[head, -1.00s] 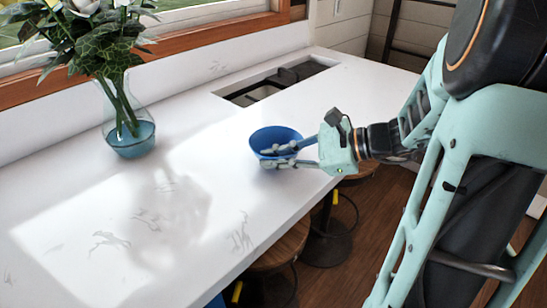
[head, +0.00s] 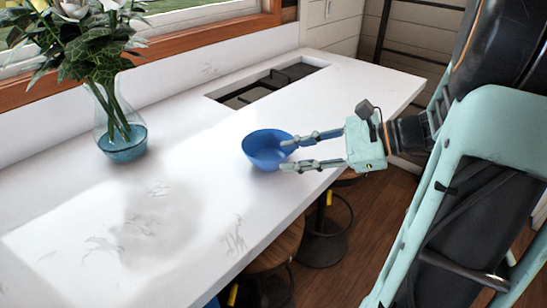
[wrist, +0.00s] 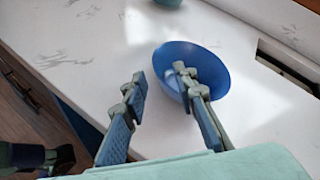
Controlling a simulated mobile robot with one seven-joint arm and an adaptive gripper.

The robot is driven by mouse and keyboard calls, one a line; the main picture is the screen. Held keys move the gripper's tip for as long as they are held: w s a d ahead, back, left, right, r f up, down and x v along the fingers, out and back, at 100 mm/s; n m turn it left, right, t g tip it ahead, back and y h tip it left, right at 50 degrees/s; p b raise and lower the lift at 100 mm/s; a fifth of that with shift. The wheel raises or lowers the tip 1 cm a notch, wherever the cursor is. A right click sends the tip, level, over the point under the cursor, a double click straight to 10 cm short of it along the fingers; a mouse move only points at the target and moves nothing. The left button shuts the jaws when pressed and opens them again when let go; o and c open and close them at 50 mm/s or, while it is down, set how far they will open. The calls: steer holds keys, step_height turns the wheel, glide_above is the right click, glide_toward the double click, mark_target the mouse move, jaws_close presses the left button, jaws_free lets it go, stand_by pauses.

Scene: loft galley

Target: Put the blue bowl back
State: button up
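The blue bowl (head: 262,150) sits upright on the white counter near its front edge, and it looks empty. In the wrist view the bowl (wrist: 215,75) is just beyond my fingers. My gripper (head: 289,154) is open at the right side of the bowl, with its fingers spread apart. In the wrist view of my gripper (wrist: 158,76), one finger overlaps the near rim and the inside of the bowl, and the other is outside it to the left. Whether a finger touches the bowl is not clear.
The white counter (head: 130,215) has wide clear room to the left of the bowl. A glass vase (head: 122,145) with flowers stands at the back left. A recessed cutout (head: 265,84) lies behind the bowl. Stools (head: 272,250) stand under the front edge.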

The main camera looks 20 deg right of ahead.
steer(key=v, duration=0.5)
steer(key=shift+s+d, duration=0.1)
steer(key=shift+d, duration=0.05)
